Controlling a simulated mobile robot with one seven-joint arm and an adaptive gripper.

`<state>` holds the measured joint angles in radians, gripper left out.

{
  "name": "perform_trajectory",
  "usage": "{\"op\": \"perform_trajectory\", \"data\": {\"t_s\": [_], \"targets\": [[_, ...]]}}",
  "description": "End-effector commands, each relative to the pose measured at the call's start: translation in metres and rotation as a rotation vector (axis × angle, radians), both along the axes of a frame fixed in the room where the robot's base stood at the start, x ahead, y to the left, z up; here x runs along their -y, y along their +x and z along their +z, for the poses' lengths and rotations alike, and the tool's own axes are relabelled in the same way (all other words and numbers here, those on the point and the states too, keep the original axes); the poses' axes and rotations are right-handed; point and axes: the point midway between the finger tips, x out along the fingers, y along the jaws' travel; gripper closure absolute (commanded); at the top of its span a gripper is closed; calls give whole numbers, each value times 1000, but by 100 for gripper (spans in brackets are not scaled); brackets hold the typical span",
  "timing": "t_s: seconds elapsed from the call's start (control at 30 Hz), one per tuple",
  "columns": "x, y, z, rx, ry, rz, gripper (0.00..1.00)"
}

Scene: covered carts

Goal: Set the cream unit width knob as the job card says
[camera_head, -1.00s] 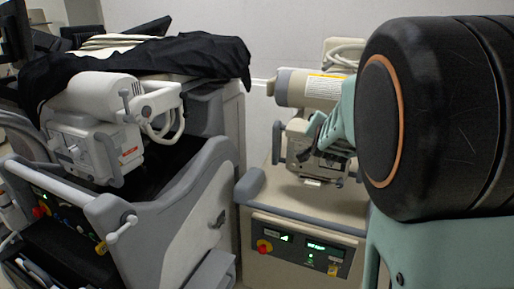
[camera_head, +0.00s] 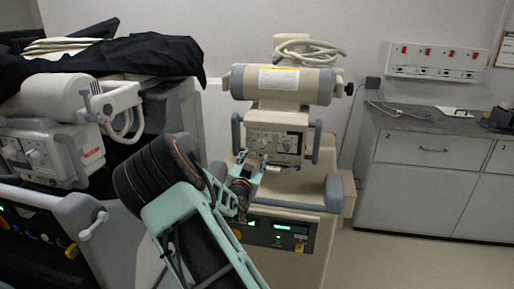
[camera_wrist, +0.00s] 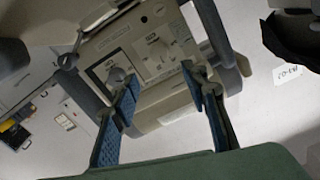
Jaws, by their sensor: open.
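The cream unit (camera_head: 278,135) stands at the centre of the head view, with a boxy head under a cylinder and small round knobs on its front panel. In the wrist view this panel (camera_wrist: 152,52) is seen close and tilted. A round grey knob (camera_wrist: 116,75) shows near the left fingertip. I cannot tell which knob sets width. My gripper (camera_wrist: 161,80) is open and empty, its blue-padded fingers apart in front of the panel. In the head view my gripper (camera_head: 255,172) is just below the panel, partly hidden by my arm. I cannot identify the job card for certain.
A grey-white unit (camera_head: 45,140) under a black cover (camera_head: 130,58) stands close at left. Grey handles (camera_head: 333,190) flank the cream unit. A cabinet (camera_head: 430,175) stands at right, beside open floor. A white tag (camera_wrist: 289,73) shows in the wrist view; its writing is unclear.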

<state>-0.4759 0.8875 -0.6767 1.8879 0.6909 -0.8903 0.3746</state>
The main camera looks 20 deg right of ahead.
Motion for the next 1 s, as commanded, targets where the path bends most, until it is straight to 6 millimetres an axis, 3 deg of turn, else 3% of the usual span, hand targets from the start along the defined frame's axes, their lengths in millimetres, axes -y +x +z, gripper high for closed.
{"op": "perform_trajectory", "data": {"t_s": [0.5,0.73,1.0], "targets": [[46,68,0,-1,-1,0,59],[55,80,0,-1,1,0,59],[56,82,0,-2,1,1,59]]}}
